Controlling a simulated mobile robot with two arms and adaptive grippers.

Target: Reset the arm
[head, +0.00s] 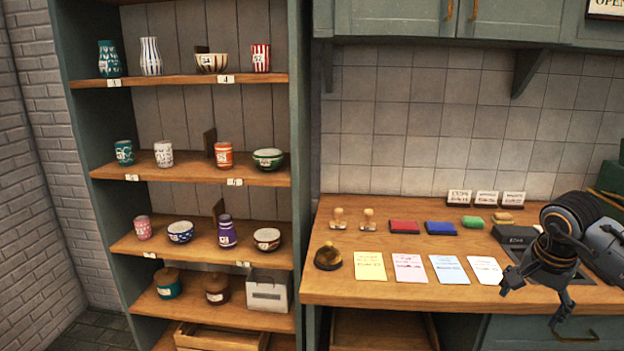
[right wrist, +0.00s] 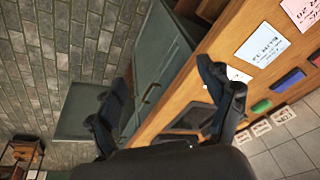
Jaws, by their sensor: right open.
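My right gripper (head: 538,287) is at the right end of the wooden counter in the head view, in front of and above a dark device. Its fingers are spread and hold nothing. In the right wrist view the two fingers of the right gripper (right wrist: 168,112) stand wide apart, with the counter edge and green cabinet front behind them. My left gripper is not in either view.
The wooden counter (head: 330,285) holds a bell (head: 328,257), two stamps, red (head: 404,226) and blue (head: 440,228) pads, sponges and several paper cards. A shelf (head: 190,80) with pots and cups stands at the left. Cabinets (head: 400,18) hang above the counter.

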